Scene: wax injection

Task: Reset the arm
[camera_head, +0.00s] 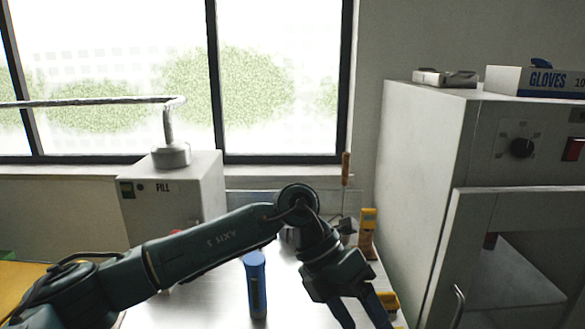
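My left arm comes in from the left and bends at an elbow in the middle of the camera_head view. My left gripper (364,317) points down over the right part of the white table (205,303). Its two dark fingers are spread apart with nothing visible between them, and their ends reach the bottom edge of the picture. My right arm and gripper do not show.
A grey FILL box (172,192) stands at the back left. A glove box (535,80) sits on top.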

